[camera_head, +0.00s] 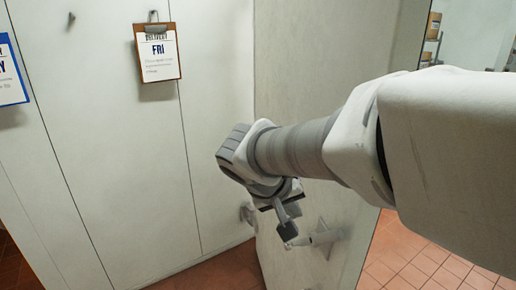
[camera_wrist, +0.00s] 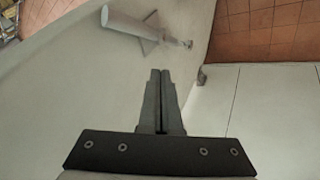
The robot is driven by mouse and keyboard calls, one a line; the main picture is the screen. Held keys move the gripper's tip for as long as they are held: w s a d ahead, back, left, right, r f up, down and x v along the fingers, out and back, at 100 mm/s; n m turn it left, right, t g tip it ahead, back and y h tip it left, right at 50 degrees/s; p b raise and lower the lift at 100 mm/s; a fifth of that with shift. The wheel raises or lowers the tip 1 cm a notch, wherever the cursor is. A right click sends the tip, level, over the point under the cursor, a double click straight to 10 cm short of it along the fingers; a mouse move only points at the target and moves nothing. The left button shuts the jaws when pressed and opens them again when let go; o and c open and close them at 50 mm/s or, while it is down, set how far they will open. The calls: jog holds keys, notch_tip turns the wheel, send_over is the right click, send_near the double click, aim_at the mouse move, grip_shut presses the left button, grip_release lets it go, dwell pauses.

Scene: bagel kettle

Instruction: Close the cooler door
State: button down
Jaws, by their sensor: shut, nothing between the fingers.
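The cooler door (camera_head: 320,200) is a pale panel that stands open at an angle to the white wall. Its light handle (camera_head: 322,237) sticks out low on the face toward me. My gripper (camera_head: 287,231) is shut and empty, in front of the door face and just left of the handle in the head view. In the wrist view my shut fingers (camera_wrist: 160,74) point along the door face (camera_wrist: 70,80), with the handle (camera_wrist: 128,24) beyond them at upper left. I cannot tell whether the fingertips touch the door. My arm hides part of the door's upper right.
The white wall (camera_head: 110,190) carries a clipboard marked FRI (camera_head: 158,52) and a blue-edged one (camera_head: 10,75). A small metal fitting (camera_head: 247,213) sits low near the corner between wall and door. Shelves with boxes (camera_head: 432,30) show past the door. Red tile floor (camera_head: 425,262) is clear at right.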

send_near(323, 224)
notch_tip(323, 224, down, 4)
jog(key=w, duration=0.2)
jog(key=shift+w+d+f, duration=0.1)
jog(key=shift+d+f, duration=0.15)
jog(key=shift+d, duration=0.6)
jog(key=shift+d, duration=0.1)
